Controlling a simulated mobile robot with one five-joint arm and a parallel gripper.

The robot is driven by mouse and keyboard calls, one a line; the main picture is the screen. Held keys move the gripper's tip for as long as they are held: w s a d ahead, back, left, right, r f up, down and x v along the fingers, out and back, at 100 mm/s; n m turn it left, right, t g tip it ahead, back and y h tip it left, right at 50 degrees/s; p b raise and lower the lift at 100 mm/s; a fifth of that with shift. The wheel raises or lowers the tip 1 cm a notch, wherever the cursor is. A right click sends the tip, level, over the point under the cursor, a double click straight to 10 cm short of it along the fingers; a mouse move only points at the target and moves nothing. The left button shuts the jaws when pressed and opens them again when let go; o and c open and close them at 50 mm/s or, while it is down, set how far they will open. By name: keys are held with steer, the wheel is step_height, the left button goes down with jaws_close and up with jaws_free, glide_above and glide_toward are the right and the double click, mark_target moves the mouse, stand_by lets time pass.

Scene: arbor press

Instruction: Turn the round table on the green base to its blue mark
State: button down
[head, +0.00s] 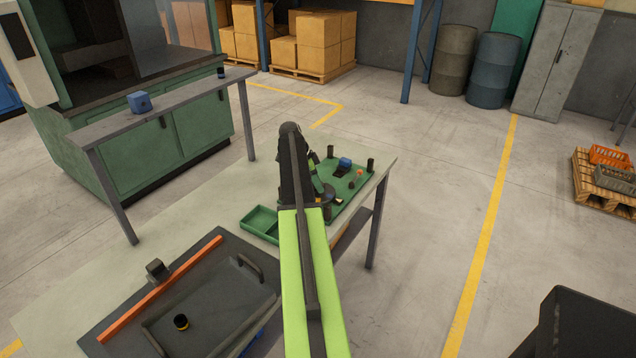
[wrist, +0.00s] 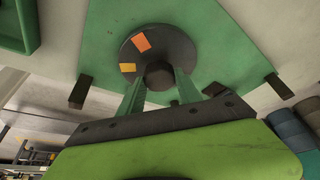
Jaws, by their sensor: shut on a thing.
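The green base (head: 352,204) lies on the pale workbench, partly behind my arm in the head view. It fills the upper part of the wrist view (wrist: 215,30). On it is the dark round table (wrist: 180,45), with an orange patch (wrist: 141,43) and a yellow patch (wrist: 127,67) on its face. A dark knob (wrist: 158,76) stands out from the table. My gripper (wrist: 160,74) is shut on this knob, one green finger on each side. I cannot make out a blue mark in the wrist view; part of the table is hidden behind the knob and fingers.
A dark tray (head: 222,317) is nearer. Open floor lies to the right of the bench.

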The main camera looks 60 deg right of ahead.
steer(key=shift+a, duration=0.1)
stand_by(0.3)
steer(key=c, duration=0.8)
jaws_free()
steer(key=shift+c, duration=0.2)
steer(key=shift+w+r+p, duration=0.1)
steer(key=shift+r+p, duration=0.4)
steer(key=shift+p, duration=0.05)
steer(key=p+v, duration=1.5)
steer(key=v, duration=0.1)
steer(key=shift+a+r, duration=0.1)
